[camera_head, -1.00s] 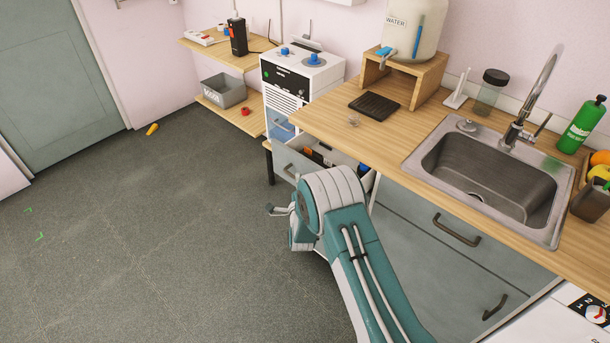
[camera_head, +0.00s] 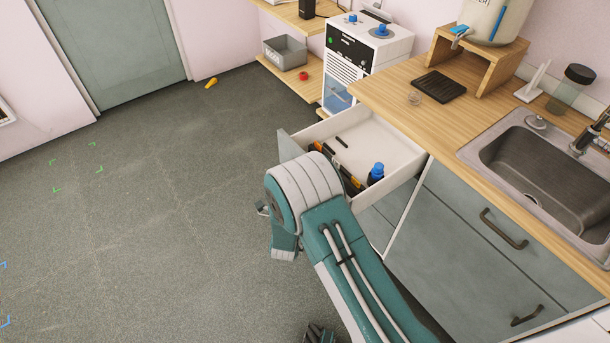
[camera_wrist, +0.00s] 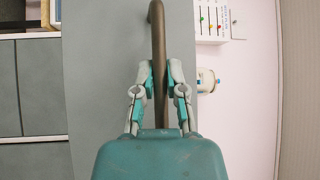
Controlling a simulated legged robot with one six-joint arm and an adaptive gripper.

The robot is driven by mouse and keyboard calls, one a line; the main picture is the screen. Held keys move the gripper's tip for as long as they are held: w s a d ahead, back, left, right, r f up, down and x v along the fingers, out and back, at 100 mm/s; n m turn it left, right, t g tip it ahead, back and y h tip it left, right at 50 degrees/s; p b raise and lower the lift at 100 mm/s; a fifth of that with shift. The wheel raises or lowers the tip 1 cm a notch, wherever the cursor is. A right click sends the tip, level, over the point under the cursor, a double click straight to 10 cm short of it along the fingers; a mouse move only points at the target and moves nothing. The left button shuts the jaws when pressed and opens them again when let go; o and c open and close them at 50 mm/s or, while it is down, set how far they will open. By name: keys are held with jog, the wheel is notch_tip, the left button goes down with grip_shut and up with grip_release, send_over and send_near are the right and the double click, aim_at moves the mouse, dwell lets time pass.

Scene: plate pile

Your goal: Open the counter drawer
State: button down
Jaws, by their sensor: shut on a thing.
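The counter drawer (camera_head: 376,138) stands pulled out from under the wooden counter in the head view. A blue-capped bottle (camera_head: 376,173) and some orange and black items lie inside it. In the wrist view, the grey drawer front (camera_wrist: 98,75) carries a dark brown bar handle (camera_wrist: 158,50). My gripper (camera_wrist: 160,85) has its two fingers shut on the handle, one on each side. In the head view my arm hides the handle and most of the gripper.
The counter (camera_head: 390,88) holds a black tray (camera_head: 439,86) and a sink (camera_head: 555,170). Closed fronts with handles (camera_head: 504,229) are right of the drawer. A white appliance (camera_head: 355,60) stands behind. The grey floor (camera_head: 180,200) at left is mostly clear, with a yellow object (camera_head: 211,82) far off.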

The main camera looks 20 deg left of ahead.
jog(key=shift+s+f, duration=0.2)
jog(key=shift+f, duration=0.2)
jog(key=c, duration=0.7)
grip_release()
jog(key=shift+r, duration=0.15)
jog(key=shift+w, duration=0.1)
jog(key=s, duration=0.4)
jog(key=s+d+f, duration=0.1)
jog(key=s, duration=0.6)
jog(key=shift+s+d+f, duration=0.25)
jog(key=shift+s+f, duration=0.1)
jog(key=shift+s, duration=0.05)
